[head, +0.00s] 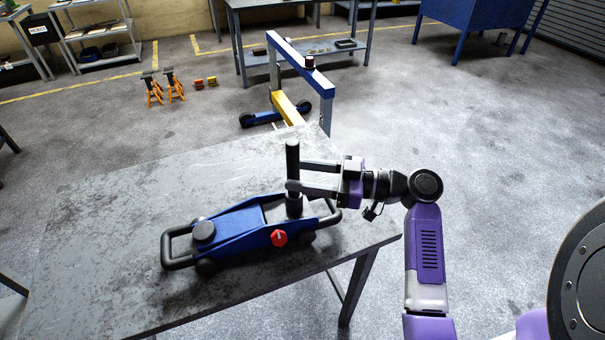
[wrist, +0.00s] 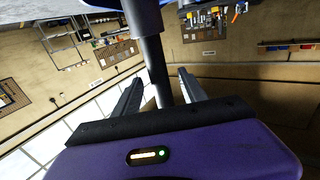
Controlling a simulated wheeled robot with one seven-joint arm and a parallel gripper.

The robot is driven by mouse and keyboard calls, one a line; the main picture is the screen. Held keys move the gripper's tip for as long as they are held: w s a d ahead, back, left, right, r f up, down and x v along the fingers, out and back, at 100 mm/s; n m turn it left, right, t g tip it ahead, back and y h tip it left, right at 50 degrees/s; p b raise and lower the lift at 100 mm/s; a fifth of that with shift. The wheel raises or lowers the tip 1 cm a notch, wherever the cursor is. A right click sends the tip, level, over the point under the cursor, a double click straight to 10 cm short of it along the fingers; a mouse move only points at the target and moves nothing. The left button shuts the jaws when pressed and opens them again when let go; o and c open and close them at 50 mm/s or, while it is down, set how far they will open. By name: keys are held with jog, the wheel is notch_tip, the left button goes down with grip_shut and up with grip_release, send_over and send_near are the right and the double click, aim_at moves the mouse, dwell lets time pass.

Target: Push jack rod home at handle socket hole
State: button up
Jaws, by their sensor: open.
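The blue trolley jack (head: 238,228) lies on the grey metal table, its round saucer pad at the left end. The black jack rod (head: 292,157) stands about upright at the jack's right end, its foot at the dark handle socket (head: 294,207). My gripper (head: 297,175) reaches in level from the right, one finger on each side of the rod. In the wrist view the rod (wrist: 158,62) passes between the two spread fingers (wrist: 160,75), with gaps visible. A thicker part of it shows at the top. How deep the rod sits in the socket cannot be told.
A red knob (head: 279,238) sticks out from the jack's near side. The metal table (head: 110,240) is otherwise bare. A blue and yellow hoist (head: 300,75) stands on the floor behind it, with orange jack stands (head: 175,83) further left.

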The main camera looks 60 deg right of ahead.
jog(key=b+v, duration=0.1)
jog(key=v, duration=0.6)
jog(key=shift+s+d+b, duration=0.15)
jog(key=shift+s+b, duration=0.2)
dwell(0.4)
